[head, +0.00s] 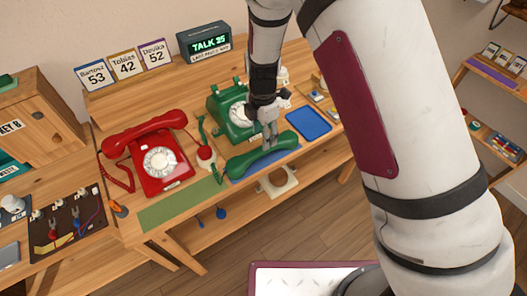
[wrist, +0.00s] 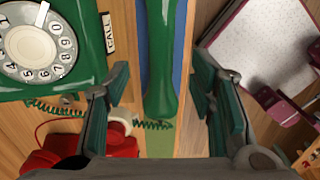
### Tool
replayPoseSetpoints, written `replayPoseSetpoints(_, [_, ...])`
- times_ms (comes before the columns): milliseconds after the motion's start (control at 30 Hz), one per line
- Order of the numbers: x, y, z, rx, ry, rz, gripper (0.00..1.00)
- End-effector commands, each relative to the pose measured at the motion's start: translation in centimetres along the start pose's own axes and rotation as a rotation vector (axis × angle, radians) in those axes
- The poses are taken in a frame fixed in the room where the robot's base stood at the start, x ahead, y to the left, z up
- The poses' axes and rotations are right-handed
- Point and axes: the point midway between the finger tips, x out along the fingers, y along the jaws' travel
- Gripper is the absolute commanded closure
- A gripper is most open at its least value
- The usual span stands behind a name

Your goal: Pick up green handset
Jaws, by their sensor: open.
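The green handset (head: 262,155) lies off its phone, on a blue mat (head: 287,152) at the front of the desk. In the wrist view the handset (wrist: 161,60) runs lengthwise between my two open fingers, touching neither as far as I can see. My gripper (head: 269,138) is directly above the handset's middle, pointing down; its fingers also show in the wrist view (wrist: 162,95). The green phone body (head: 228,108) with its white dial stands just behind the handset, partly hidden by my arm. A green coiled cord (wrist: 150,124) lies near the handset's end.
A red phone (head: 163,162) with its handset on stands to the left. A green mat (head: 180,205) lies at the front edge. A blue tray (head: 308,122) is to the right. A display reading TALK 35 (head: 207,45) and name cards (head: 124,64) stand at the back.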

Motion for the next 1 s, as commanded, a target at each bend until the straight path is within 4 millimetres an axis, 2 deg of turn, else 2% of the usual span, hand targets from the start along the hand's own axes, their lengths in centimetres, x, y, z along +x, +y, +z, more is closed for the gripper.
replayPoseSetpoints(100, [1.7, 0.0, 0.0, 0.0, 0.0, -0.002, 0.5])
replayPoseSetpoints(367, [3.2, -0.1, 0.0, 0.002, 0.0, 0.0, 0.5])
replayPoseSetpoints(700, [7.3, -0.2, 0.2, 0.002, 0.0, -0.001, 0.5])
replayPoseSetpoints(1000, [7.7, -0.1, 0.2, 0.001, 0.001, 0.001, 0.5])
